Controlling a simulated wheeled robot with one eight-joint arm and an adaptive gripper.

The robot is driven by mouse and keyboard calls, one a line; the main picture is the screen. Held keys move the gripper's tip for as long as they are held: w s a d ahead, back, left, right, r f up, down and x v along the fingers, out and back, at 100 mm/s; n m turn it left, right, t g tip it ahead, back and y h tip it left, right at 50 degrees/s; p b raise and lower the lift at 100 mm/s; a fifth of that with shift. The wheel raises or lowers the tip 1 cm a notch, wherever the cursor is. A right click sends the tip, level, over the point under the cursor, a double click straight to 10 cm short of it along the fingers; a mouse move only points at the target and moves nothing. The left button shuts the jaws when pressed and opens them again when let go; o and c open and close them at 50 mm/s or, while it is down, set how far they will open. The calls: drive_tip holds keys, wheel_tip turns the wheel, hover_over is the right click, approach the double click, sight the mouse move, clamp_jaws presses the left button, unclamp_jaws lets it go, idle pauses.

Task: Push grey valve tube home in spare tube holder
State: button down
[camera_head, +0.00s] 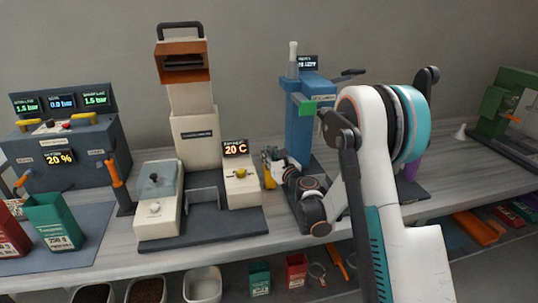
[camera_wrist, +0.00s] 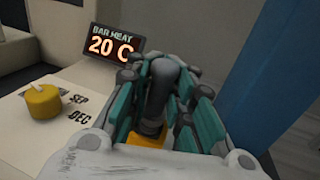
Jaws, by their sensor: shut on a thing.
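My gripper (camera_wrist: 158,85) is shut on a dark grey rounded tube (camera_wrist: 163,75), seen between its teal fingers in the wrist view. A yellow-orange part (camera_wrist: 148,138) shows below the tube, between the finger bases. In the head view my gripper (camera_head: 272,160) is small and dark, beside the right side of the cream machine, with yellow showing at its fingers. The tube's far end is hidden. I cannot make out the spare tube holder or how deep the tube sits.
The cream machine (camera_head: 194,134) has a "20 C" display (camera_head: 235,149) and a yellow knob (camera_wrist: 43,101) close to my gripper. A blue column (camera_head: 300,130) stands behind my arm. A grey console (camera_head: 65,150) and green box (camera_head: 52,222) stand left. Bins sit below the bench.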

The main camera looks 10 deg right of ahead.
drive_tip(key=shift+f+b, duration=0.55)
drive_tip(key=shift+f, duration=0.15)
drive_tip(key=c, duration=1.3)
unclamp_jaws()
drive_tip(key=v, duration=1.2)
